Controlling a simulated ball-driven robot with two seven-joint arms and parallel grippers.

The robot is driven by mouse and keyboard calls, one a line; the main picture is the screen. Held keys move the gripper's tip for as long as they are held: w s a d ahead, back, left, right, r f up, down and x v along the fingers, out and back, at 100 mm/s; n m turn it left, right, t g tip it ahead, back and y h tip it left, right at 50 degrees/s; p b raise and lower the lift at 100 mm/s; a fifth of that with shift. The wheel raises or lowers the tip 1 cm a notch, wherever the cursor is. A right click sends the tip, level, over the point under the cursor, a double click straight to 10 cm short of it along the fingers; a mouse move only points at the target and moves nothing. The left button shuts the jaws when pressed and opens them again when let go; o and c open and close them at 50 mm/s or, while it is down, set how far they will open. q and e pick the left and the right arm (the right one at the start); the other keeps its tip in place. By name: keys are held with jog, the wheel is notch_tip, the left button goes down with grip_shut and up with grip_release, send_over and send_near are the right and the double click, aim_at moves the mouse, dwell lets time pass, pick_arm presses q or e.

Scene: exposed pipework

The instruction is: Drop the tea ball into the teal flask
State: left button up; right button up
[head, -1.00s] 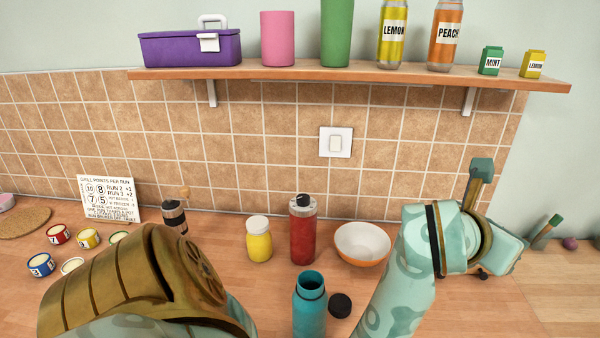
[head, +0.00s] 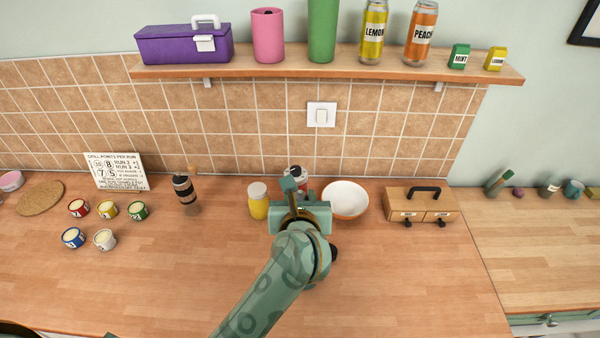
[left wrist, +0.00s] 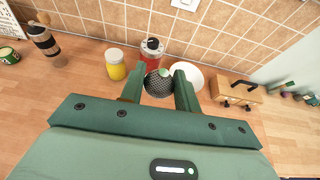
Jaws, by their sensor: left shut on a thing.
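My left gripper (head: 296,190) reaches over the counter at the middle of the head view, its arm coming from below. In the left wrist view its two green fingers (left wrist: 159,84) are shut on the tea ball (left wrist: 157,86), a dark mesh ball with a green top. The ball hangs clear between the fingertips. The teal flask is hidden in both views now, seemingly behind my arm in the head view. A dark round cap (head: 333,252) shows just right of my wrist. My right gripper is not in view.
A red bottle (left wrist: 151,52), a yellow jar (head: 258,201) and a white-orange bowl (head: 345,200) stand close around my gripper. A wooden drawer box (head: 420,204) is to the right. Several small tins (head: 107,210) lie left. The front counter is mostly clear.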

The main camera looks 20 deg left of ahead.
pick_arm(q)
jog(key=shift+s+d, duration=0.35)
jog(key=shift+d, duration=0.1)
jog(key=shift+d+f, duration=0.1)
jog(key=shift+f, duration=0.15)
notch_tip(320, 180, down, 6)
jog(key=b, duration=0.5)
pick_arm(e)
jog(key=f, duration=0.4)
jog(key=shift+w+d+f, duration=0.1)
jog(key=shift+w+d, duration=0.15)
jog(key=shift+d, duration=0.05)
pick_arm(q)
jog(key=o, duration=1)
jog(key=shift+o, duration=0.2)
jog(key=shift+r, duration=0.1)
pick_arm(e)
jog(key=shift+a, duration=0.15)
